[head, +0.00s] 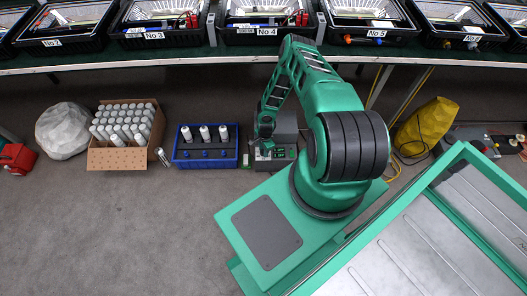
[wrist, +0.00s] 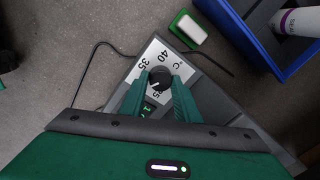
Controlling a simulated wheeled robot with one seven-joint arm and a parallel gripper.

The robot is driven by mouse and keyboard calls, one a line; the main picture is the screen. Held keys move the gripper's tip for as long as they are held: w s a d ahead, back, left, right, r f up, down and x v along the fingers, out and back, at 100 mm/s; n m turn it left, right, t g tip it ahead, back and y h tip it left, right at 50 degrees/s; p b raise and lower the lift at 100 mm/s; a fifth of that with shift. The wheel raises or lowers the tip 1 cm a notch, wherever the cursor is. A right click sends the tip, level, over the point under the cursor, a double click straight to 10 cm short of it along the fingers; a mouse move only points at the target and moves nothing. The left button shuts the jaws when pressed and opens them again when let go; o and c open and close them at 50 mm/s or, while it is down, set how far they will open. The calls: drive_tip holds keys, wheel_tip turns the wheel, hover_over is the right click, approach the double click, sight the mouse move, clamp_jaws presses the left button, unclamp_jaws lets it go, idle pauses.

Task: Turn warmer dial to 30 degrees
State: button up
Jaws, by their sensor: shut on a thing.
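The warmer (head: 287,124) is a dark grey box on the floor, right of the blue crate, partly hidden by my arm. Its dial (wrist: 159,78) is a round black knob on a pale plate (wrist: 147,59) marked 40, 35 and °C. A small light pointer mark shows on the knob's lower left side; its exact reading is unclear. Other numbers are partly hidden by my fingers. My gripper (wrist: 159,83) is shut on the dial, one green finger on each side. In the head view my gripper (head: 267,143) is low at the warmer's panel.
A blue crate (head: 205,164) with white bottles stands left of the warmer. A cardboard box (head: 117,159) of bottles and a white bag (head: 63,130) are farther left. A green-and-white block (wrist: 188,28) lies near the plate. A dark cable (wrist: 87,70) runs over the floor.

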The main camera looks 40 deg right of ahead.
drive_tip(key=shift+m, duration=0.3)
drive_tip(key=shift+w, duration=0.1)
drive_tip(key=o, duration=1.1)
drive_tip(key=shift+c, duration=0.2)
drive_tip(key=shift+r, duration=0.1)
wheel_tip(320, 180, up, 11)
drive_tip(key=shift+s+f, duration=0.2)
drive_tip(key=shift+s, duration=0.15)
